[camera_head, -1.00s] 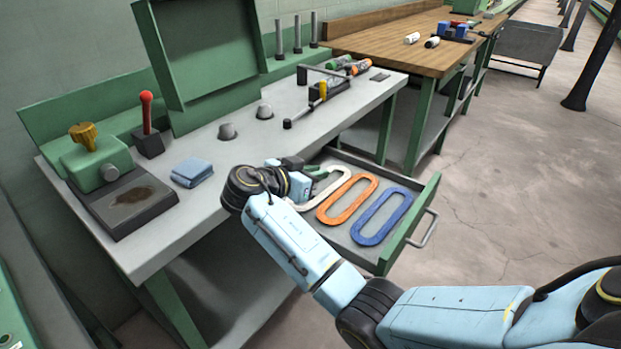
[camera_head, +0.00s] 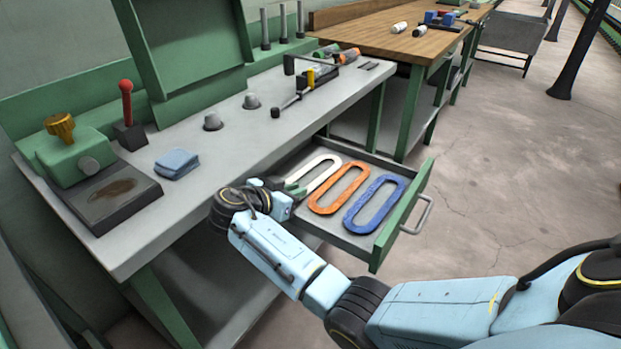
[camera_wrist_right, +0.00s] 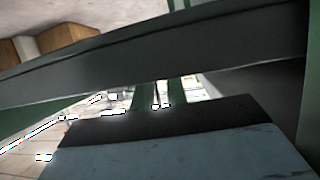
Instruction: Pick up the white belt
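The white belt (camera_head: 329,166) is a long flat loop lying in the open drawer (camera_head: 411,201), left of the orange belt (camera_head: 316,207) and the blue belt (camera_head: 398,192). My right gripper (camera_head: 296,188) is low at the drawer's left side, by the near end of the white belt, and hides part of that end. I cannot tell whether it touches the belt. My left gripper is not in view.
The grey bench top (camera_head: 232,150) is above the drawer. It carries a blue cloth (camera_head: 176,163), a green device with a yellow knob (camera_head: 75,152) and a red-handled lever (camera_head: 127,110). Open floor lies right of the drawer.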

